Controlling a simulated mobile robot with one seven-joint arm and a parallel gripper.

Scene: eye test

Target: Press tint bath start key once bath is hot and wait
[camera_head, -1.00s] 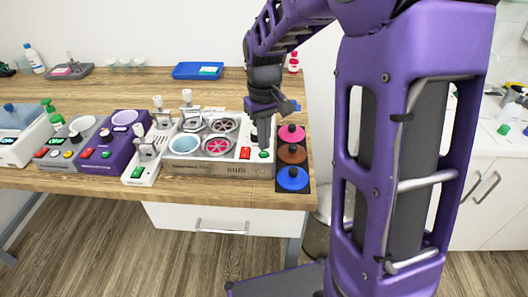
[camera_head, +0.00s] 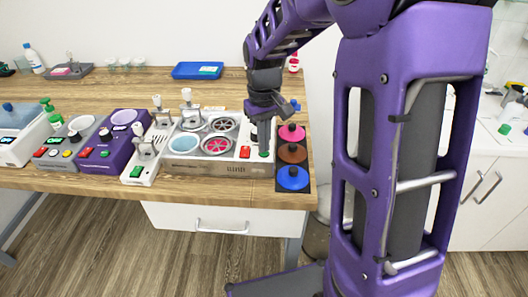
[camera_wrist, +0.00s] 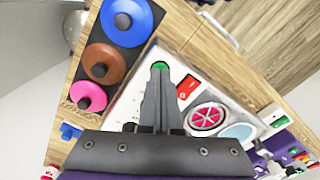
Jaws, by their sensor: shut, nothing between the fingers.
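In the wrist view the red switch (camera_wrist: 187,88) and green key (camera_wrist: 160,65) show too. My gripper (camera_head: 264,148) is shut and empty, pointing down at the green key. Its fingertips overlap the key's near edge in the wrist view; whether they touch it I cannot tell. No readable heat sign shows.
A dark rack with pink (camera_head: 291,133), brown (camera_head: 292,154) and blue (camera_head: 292,178) knobbed discs stands close right of the unit. A white device (camera_head: 150,155) and a purple one (camera_head: 113,140) stand left. A blue tray (camera_head: 197,70) lies behind. The table between is clear.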

